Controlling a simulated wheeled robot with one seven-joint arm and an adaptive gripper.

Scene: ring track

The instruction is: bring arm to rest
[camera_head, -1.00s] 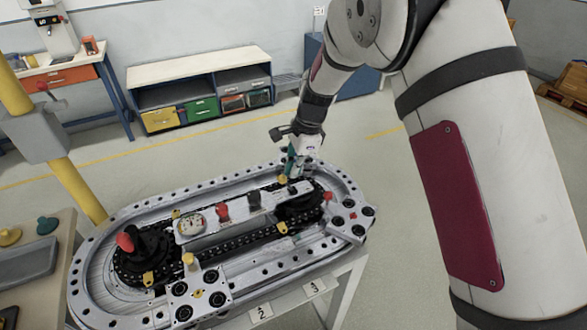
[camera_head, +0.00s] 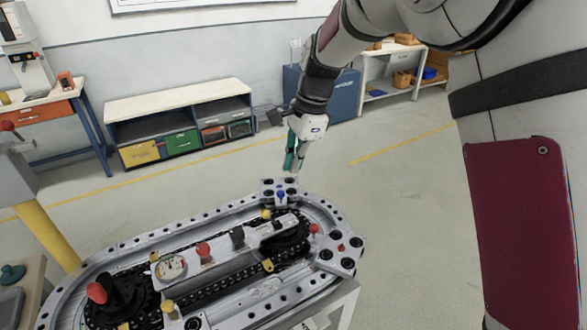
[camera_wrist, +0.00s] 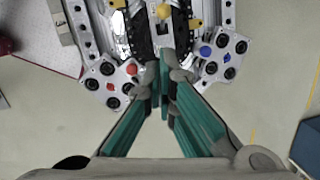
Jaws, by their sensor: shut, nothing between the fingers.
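My gripper (camera_head: 291,166) hangs in the air just beyond the far right end of the ring track in the head view. Its teal fingers point down, close together, with nothing between them. In the wrist view my gripper (camera_wrist: 165,88) shows over the near end of the track, its fingertips overlapping the picture of the track's dark chain. The ring track (camera_head: 100,267) is a long grey metal oval on a stand. A blue-knobbed plate (camera_head: 281,195) sits at its far end, close below my gripper and apart from it. My arm rises to the upper right.
A bench with yellow and green drawers (camera_head: 181,143) stands at the back wall. A blue cabinet (camera_head: 335,98) stands behind my arm. Red knobs (camera_head: 203,250) and a dial (camera_head: 171,267) stand up from the track. The floor right of the track is clear.

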